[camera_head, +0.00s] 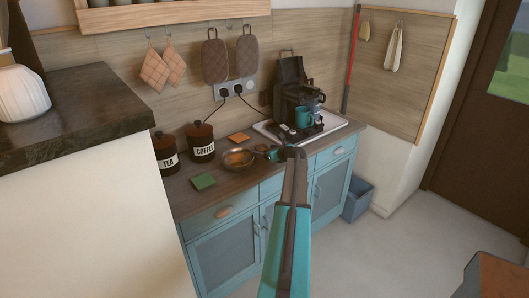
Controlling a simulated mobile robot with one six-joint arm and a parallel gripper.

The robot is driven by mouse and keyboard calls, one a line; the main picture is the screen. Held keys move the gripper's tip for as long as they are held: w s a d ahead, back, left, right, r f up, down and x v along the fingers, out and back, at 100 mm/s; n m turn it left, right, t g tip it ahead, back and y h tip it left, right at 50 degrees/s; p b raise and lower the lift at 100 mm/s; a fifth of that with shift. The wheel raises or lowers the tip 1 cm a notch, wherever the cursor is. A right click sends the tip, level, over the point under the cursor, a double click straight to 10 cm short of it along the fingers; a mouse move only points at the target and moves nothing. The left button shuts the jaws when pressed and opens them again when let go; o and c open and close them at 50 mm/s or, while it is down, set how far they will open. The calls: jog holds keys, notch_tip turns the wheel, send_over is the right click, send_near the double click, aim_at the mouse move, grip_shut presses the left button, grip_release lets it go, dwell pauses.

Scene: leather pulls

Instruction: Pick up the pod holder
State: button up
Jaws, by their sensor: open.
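I cannot single out the pod holder with certainty. A black coffee machine (303,93) stands on a pale tray at the right end of the wooden counter, with a teal mug (303,117) at its front. A small pale item (284,128) lies on the tray left of the mug, too small to make out. My teal arm reaches up from the bottom of the view.
Dark-lidded canisters marked TEA (166,155) and COFFEE (201,143) stand at the left. A green square (204,181) and an orange square (238,137) lie flat on the counter (222,196). A raised dark worktop (85,95) is at far left. Open floor lies right.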

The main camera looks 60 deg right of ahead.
jog(key=c, duration=1.2)
jog(key=shift+o, duration=0.2)
jog(key=shift+r, duration=0.1)
jog(key=shift+r+b, duration=0.3)
jog(key=shift+r, duration=0.35)
jog(key=shift+r+b, duration=0.35)
jog(key=shift+r, duration=0.55)
jog(key=s+a+r+b, duration=0.1)
jog(key=s+a, duration=0.1)
jog(key=s, duration=0.5)
jog(key=s+a+b, duration=0.2)
jog(key=s, duration=0.6)
jog(key=shift+s+r, duration=0.25)
jog(key=shift+r, duration=0.15)
jog(key=shift+s, duration=0.1)
